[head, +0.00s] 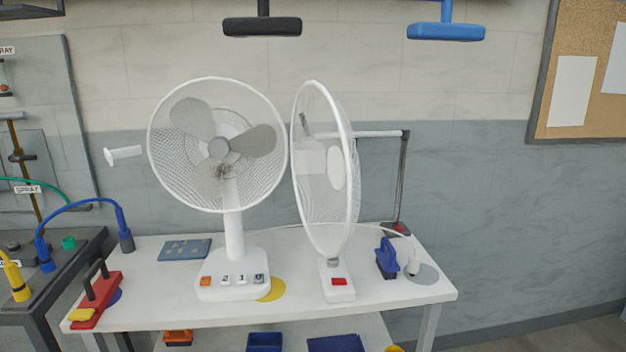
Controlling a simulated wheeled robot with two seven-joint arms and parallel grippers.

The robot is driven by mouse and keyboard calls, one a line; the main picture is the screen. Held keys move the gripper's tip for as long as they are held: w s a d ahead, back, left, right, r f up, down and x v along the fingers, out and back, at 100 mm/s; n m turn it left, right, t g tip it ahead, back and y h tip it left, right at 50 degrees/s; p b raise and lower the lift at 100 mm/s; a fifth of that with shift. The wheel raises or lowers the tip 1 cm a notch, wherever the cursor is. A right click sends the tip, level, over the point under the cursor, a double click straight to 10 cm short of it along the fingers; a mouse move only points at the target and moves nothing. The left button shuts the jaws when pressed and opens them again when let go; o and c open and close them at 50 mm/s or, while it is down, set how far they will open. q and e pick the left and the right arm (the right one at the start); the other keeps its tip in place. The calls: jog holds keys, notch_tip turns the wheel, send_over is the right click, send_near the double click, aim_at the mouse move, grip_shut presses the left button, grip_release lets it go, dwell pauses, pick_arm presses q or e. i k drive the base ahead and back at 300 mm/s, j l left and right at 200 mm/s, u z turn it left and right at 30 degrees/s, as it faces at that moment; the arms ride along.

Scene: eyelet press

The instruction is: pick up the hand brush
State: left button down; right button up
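I cannot tell for sure which thing is the hand brush. A small blue block with a raised handle-like part (386,260) stands on the right part of the white table, behind and right of the right fan's base. A red flat block with a black bar handle (103,289) lies at the table's left end, with a yellow piece at its near end. No bristles can be made out on either. Neither of my grippers is in view.
Two white fans, one facing me (219,147) and one turned sideways (325,170), stand on the white table (190,317). A grey post with a white arm (402,185) rises behind. Black (262,26) and blue (445,32) T-shaped pieces hang above. Blue bins (335,344) sit below.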

aim_at(385, 257)
jog(key=i+l+u, duration=0.25)
jog(key=l, duration=0.25)
jog(key=l+u, duration=0.25)
jog(key=l, duration=0.2)
jog(key=l+u, duration=0.25)
jog(key=l, duration=0.3)
jog(key=i, duration=0.05)
